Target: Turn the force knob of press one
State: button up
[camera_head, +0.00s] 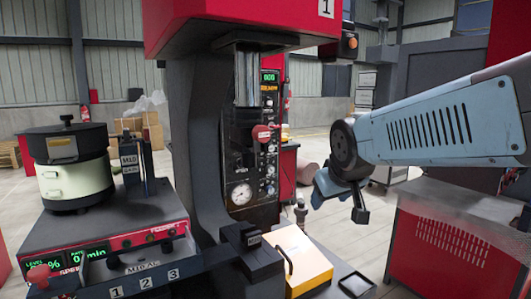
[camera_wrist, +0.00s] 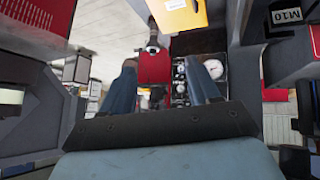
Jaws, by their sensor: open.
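Press one (camera_head: 205,120) stands in the middle of the head view, with a red head marked 1. Its dark control panel (camera_head: 240,172) carries a green display (camera_head: 269,76), a red knob or lever (camera_head: 262,133), a white round gauge (camera_head: 240,194) and a column of small knobs (camera_head: 270,150). I cannot read which is the force knob. My gripper (camera_head: 338,207) is to the right of the panel and apart from it. In the wrist view my gripper (camera_wrist: 165,65) is open and empty. The gauge (camera_wrist: 215,68) and small knobs (camera_wrist: 180,88) show beyond its fingers.
A bowl feeder (camera_head: 75,175) on a red-fronted controller (camera_head: 130,240) stands at left. A yellow box (camera_head: 300,262) and a small black tray (camera_head: 356,284) are below the panel. A red cabinet (camera_head: 460,240) stands at right.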

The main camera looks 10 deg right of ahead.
jog(key=w+d+r+n+t, duration=0.2)
jog(key=w+d+n+t, duration=0.1)
jog(key=w, duration=0.9)
jog(key=n+t+y, duration=0.7)
jog(key=n+y, duration=0.5)
jog(key=y, duration=0.1)
send_near(272, 149)
jog(key=x, duration=0.8)
jog(key=shift+w+a, duration=0.15)
jog(key=shift+a, duration=0.05)
jog(key=shift+c, duration=0.2)
